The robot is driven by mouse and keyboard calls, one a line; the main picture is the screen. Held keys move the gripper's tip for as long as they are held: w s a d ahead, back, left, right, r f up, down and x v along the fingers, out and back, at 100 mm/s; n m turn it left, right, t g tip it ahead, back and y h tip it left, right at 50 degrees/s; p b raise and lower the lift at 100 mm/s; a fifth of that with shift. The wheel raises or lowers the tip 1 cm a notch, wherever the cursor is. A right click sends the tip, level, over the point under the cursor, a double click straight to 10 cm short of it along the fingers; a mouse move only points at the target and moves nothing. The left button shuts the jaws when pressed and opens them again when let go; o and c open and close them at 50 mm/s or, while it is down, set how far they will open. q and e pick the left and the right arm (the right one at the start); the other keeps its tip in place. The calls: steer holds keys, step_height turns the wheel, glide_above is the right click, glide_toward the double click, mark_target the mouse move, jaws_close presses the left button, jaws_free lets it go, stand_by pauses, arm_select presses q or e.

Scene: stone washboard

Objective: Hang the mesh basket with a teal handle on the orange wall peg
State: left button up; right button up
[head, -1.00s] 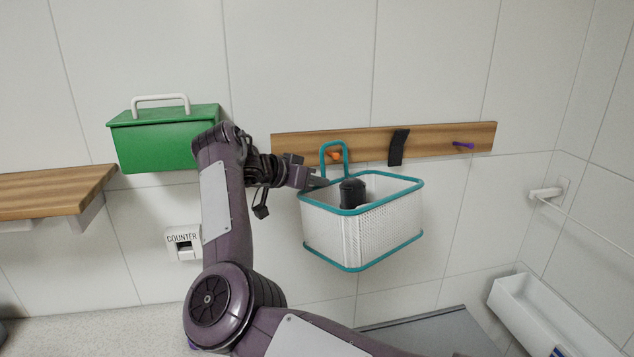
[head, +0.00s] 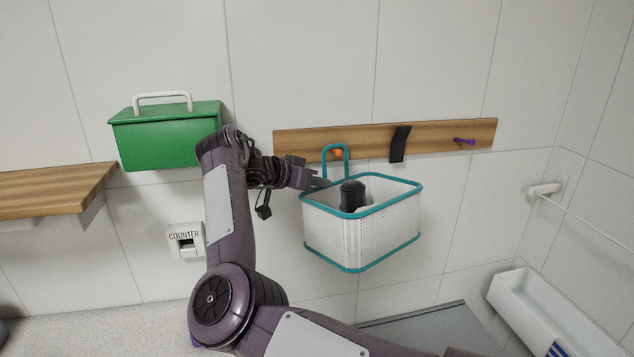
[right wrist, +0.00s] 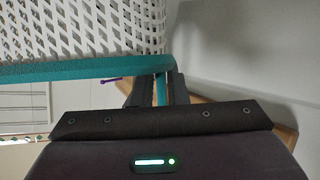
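The mesh basket (head: 365,240) is white with teal rims and a teal handle (head: 324,160), and hangs in the air in front of the tiled wall, slightly tilted. A dark object (head: 352,196) stands inside it. The orange peg (head: 337,155) on the wooden rail shows through the handle's loop, below its top bar; whether the loop is around the peg or in front of it I cannot tell. My right gripper (head: 322,183) is at the handle's lower left; in the right wrist view its fingers (right wrist: 160,90) close on a teal bar. My left gripper is out of view.
The wooden rail (head: 295,143) also carries a black strap (head: 399,144) and a purple peg (head: 464,141). A green box (head: 165,138) is at left above a wooden shelf (head: 50,190). A white trough (head: 545,310) is at right, below a towel bar (head: 580,215).

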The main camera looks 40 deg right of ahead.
steer(key=o, duration=0.4)
steer(key=shift+a, duration=0.1)
